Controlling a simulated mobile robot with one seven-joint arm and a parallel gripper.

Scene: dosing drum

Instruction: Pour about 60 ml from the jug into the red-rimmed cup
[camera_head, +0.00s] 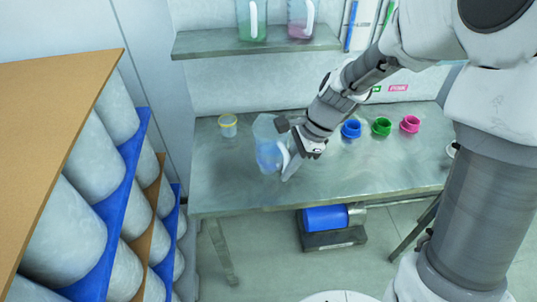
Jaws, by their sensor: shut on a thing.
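My gripper (291,148) is shut on the white handle of a clear jug (265,128) holding blue liquid. The jug looks close to upright, over the left half of the metal table; I cannot tell whether its base touches the table. The handle is partly hidden by my gripper. A small clear cup (228,128) with a yellow-orange rim stands on the table to the left of the jug, apart from it. I see no clearly red rim; its contents are too small to tell.
On the metal table (380,172), blue (351,129), green (381,126) and pink (410,123) pots stand to the right. A shelf (262,47) above holds a green jug (251,20) and a pink jug (301,18). A rack of drums (75,230) stands left. The table's front is clear.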

